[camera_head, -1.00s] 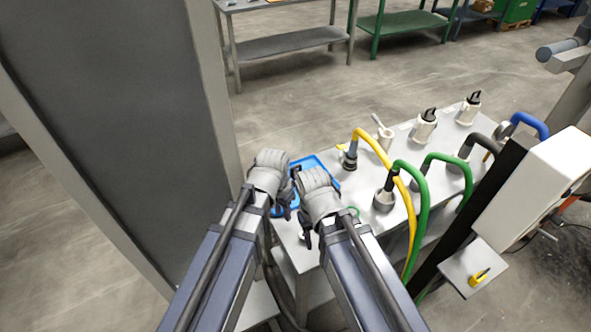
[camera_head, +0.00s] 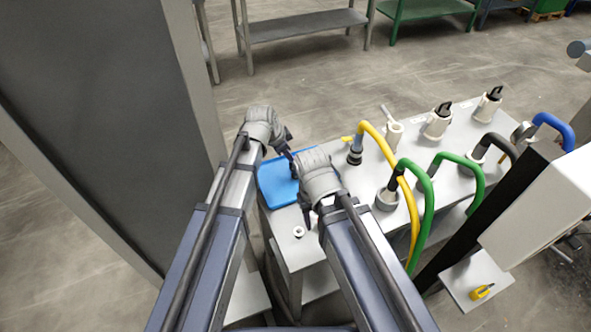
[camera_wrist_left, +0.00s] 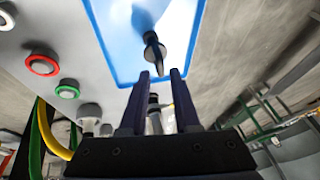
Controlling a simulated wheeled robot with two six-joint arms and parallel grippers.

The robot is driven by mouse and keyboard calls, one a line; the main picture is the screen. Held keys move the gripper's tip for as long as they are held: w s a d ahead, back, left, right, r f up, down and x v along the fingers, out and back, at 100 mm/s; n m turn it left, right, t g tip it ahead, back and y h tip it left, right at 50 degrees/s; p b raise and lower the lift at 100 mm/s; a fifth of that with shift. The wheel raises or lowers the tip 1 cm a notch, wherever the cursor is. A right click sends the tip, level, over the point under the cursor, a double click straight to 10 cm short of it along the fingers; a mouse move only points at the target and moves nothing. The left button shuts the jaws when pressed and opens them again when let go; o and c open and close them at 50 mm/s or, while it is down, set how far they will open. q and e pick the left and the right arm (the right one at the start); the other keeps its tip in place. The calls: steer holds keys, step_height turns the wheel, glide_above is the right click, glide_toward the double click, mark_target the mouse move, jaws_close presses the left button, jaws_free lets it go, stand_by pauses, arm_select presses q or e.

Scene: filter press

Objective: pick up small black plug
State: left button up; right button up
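My left gripper (camera_head: 286,146) is over the far edge of the blue tray (camera_head: 271,192). In the left wrist view its two dark fingers (camera_wrist_left: 160,88) stand apart, with a gap between them. A dark pointed thing (camera_wrist_left: 152,48) shows against the blue tray just beyond the fingertips; I cannot tell whether it is the small black plug. Another dark, banded piece (camera_wrist_left: 153,108) shows between the fingers, and I cannot tell whether it is touched. My right gripper (camera_head: 307,211) hangs beside the tray over the table; its finger opening is unclear.
The pale table (camera_head: 340,205) carries a yellow hose (camera_head: 385,150), green hoses (camera_head: 431,210) and white-bodied fittings (camera_head: 437,122) to the right. A small white ring (camera_head: 298,231) lies near its front. A large grey panel (camera_head: 90,120) stands close on the left.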

arm_select(q)
steer(key=shift+b+x, duration=2.7)
steer(key=shift+x, duration=0.7)
arm_select(e)
steer(key=shift+f, duration=3.05)
arm_select(q)
steer(key=shift+r, duration=0.15)
arm_select(e)
steer(key=shift+r, duration=0.1)
arm_select(q)
steer(key=shift+c, duration=0.2)
jaws_close()
